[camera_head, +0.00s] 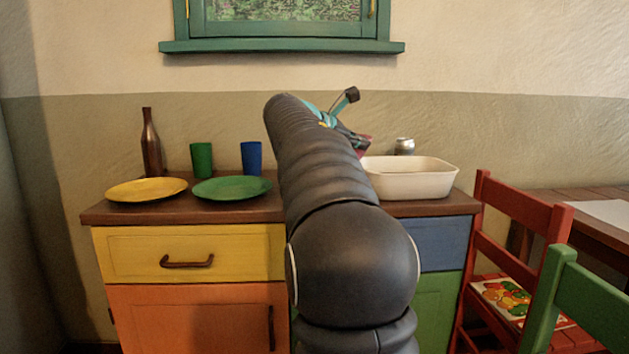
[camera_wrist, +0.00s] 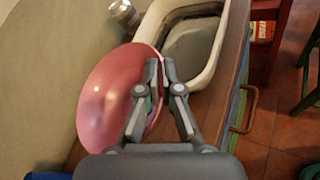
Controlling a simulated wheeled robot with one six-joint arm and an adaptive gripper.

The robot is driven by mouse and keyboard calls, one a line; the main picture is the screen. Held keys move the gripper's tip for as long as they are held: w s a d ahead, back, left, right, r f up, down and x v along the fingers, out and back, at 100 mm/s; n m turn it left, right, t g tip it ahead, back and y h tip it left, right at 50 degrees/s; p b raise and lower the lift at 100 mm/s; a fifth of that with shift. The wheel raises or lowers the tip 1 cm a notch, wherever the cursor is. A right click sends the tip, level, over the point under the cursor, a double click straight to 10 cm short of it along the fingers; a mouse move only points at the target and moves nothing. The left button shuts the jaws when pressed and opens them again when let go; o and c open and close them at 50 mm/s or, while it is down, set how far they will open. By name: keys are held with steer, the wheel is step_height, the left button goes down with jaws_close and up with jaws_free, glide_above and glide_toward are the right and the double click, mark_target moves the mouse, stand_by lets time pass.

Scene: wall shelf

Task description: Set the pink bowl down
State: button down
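The pink bowl (camera_wrist: 105,98) fills the left middle of the wrist view, tilted, with its glossy inside showing. My gripper (camera_wrist: 161,66) is shut on the bowl's rim, with one finger inside the bowl and one outside. In the head view only a small part of the pink bowl (camera_head: 364,146) shows beside my gripper, above the back left of the white basin. My arm hides most of it there. I cannot tell whether the bowl touches anything beneath it.
A white basin (camera_head: 413,183) stands on the wooden counter (camera_head: 427,207), with a metal can (camera_head: 404,146) behind it. On the left are a yellow plate (camera_head: 146,189), a green plate (camera_head: 231,188), a bottle (camera_head: 151,145), a green cup (camera_head: 201,160) and a blue cup (camera_head: 251,157).

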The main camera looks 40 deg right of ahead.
steer(key=shift+w+a+f+b, duration=0.3)
steer(key=shift+w+a+f, duration=0.65)
steer(key=shift+f, duration=0.5)
steer(key=shift+w+a+f+b, duration=0.25)
steer(key=shift+w+a+f, duration=0.7)
steer(key=shift+f, duration=0.45)
steer(key=shift+w+a+f+b, duration=0.3)
steer(key=shift+w+a+f, duration=0.45)
steer(key=shift+a+f, duration=0.55)
steer(key=shift+d+f, duration=0.15)
steer(key=shift+d, duration=0.05)
steer(key=shift+f, duration=0.1)
steer(key=c, duration=1.3)
jaws_free()
